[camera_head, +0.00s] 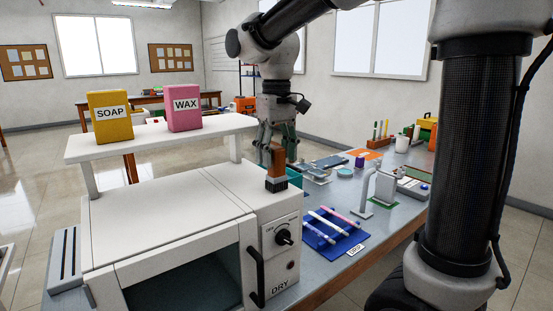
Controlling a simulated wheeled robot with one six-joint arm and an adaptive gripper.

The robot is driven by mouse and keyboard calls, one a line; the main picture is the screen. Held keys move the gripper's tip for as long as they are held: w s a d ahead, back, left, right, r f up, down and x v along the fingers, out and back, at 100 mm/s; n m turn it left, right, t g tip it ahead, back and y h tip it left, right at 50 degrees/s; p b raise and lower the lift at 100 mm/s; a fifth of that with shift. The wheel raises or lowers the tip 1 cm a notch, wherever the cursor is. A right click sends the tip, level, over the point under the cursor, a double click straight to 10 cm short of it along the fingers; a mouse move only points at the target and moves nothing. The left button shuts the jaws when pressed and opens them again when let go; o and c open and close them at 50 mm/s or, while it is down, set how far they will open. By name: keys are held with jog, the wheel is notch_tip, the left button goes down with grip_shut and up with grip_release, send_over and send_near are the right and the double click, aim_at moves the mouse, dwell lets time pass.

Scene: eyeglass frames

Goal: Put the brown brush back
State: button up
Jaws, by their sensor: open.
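The brown brush (278,161) is upright, with its brown handle up and dark bristles down, at the right back corner of the white dryer's top. I cannot tell whether its bristles touch that top. My gripper (274,143) points down at the upper part of the handle. Its jaws are open, and the handle's top overlaps the fingers in the view. A blue mat (315,238) with white, pink and blue-tinted sticks on it lies on the table right of the dryer, with a small white label (356,249) too small to read surely.
The white dryer (165,215) marked DRY has a knob and black handle. A white shelf (155,141) above it carries a yellow SOAP box (110,115) and a pink WAX box (185,108). A teal bin (294,177), grey stand (384,185) and small tools crowd the table (338,280).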

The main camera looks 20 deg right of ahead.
notch_tip(320, 180, up, 11)
jog(key=shift+f, duration=0.15)
jog(key=s+d+f+m+t, duration=0.1)
jog(key=s+d+f+t, duration=0.1)
jog(key=s+d+f, duration=0.5)
jog(key=s+d+f+m+t, duration=0.2)
jog(key=s+d+f, duration=0.5)
jog(key=s, duration=0.5)
jog(key=shift+d+f+m, duration=0.2)
jog(key=shift+d+m, duration=0.1)
jog(key=shift+d, duration=0.15)
